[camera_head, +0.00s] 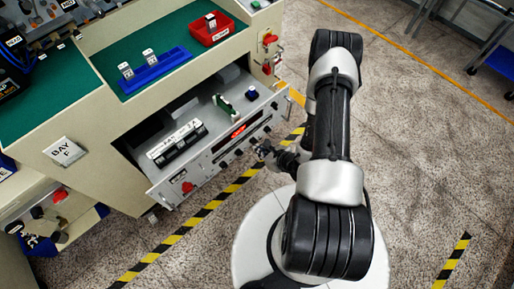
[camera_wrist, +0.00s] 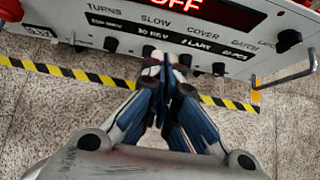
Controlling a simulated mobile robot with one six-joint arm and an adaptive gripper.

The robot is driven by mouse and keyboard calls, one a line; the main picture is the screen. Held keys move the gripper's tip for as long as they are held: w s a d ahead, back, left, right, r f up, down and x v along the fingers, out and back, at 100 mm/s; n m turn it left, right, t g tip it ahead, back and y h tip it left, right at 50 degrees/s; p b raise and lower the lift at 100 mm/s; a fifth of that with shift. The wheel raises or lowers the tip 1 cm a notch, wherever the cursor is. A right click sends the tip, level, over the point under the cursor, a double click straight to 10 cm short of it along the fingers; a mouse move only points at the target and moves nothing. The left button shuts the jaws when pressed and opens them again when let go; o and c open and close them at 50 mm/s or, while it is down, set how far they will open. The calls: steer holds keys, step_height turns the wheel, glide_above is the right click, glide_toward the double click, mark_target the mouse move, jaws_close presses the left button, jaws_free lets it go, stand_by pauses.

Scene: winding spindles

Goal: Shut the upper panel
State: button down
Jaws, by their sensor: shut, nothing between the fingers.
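A grey panel unit (camera_head: 205,165) stands pulled out of the bench front below the green top, with its open top showing. Its front face (camera_wrist: 110,30) bears a red lit display reading OFF, a row of black knobs and printed labels. A metal handle (camera_wrist: 285,76) sticks out at its right side. My gripper (camera_head: 264,151) is at the front face, right of its middle. In the wrist view the fingers (camera_wrist: 162,75) are shut and empty, tips close to the face's lower part among the knobs. I cannot tell whether they touch it.
The bench top (camera_head: 100,70) holds a blue rack (camera_head: 155,68) and a red tray (camera_head: 211,30). Another open unit (camera_head: 45,215) with a red knob is at lower left. Yellow-black tape (camera_head: 205,214) crosses the speckled floor. The floor to the right is mostly clear.

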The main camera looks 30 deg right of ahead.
mark_target(238, 139)
steer(key=w+a+f+b, duration=0.1)
steer(key=w, duration=0.2)
steer(key=w+f+b, duration=0.1)
steer(key=w+f, duration=0.1)
steer(key=w, duration=0.1)
steer(key=w+a+f, duration=0.1)
steer(key=w+f, duration=0.1)
steer(key=w, duration=0.1)
steer(key=shift+w+a+b, duration=0.2)
steer(key=shift+a+b, duration=0.1)
steer(key=shift+b, duration=0.1)
